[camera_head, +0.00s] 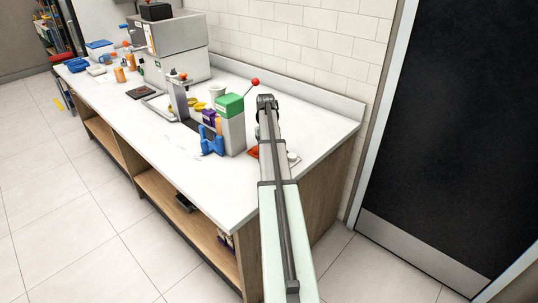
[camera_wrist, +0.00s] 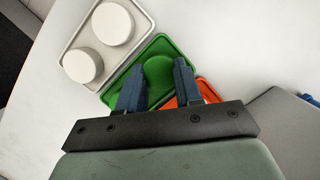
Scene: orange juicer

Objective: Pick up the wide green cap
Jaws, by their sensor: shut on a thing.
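The wide green cap (camera_wrist: 157,76) is a round green piece in the wrist view. It sits between the two blue fingers of my gripper (camera_wrist: 161,65), which is shut on it. The cap is over a green tray (camera_wrist: 162,43) of the same colour; I cannot tell whether it still touches the tray. The lower part of the cap and tray is hidden by my gripper. In the head view my arm hides the cap and fingers.
A white tray (camera_wrist: 76,45) with two round white caps (camera_wrist: 112,23) lies beside the green tray. An orange tray (camera_wrist: 206,91) is close on the right. In the head view, a grey machine with a green top (camera_head: 229,105) stands left of my arm on the white counter (camera_head: 190,190).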

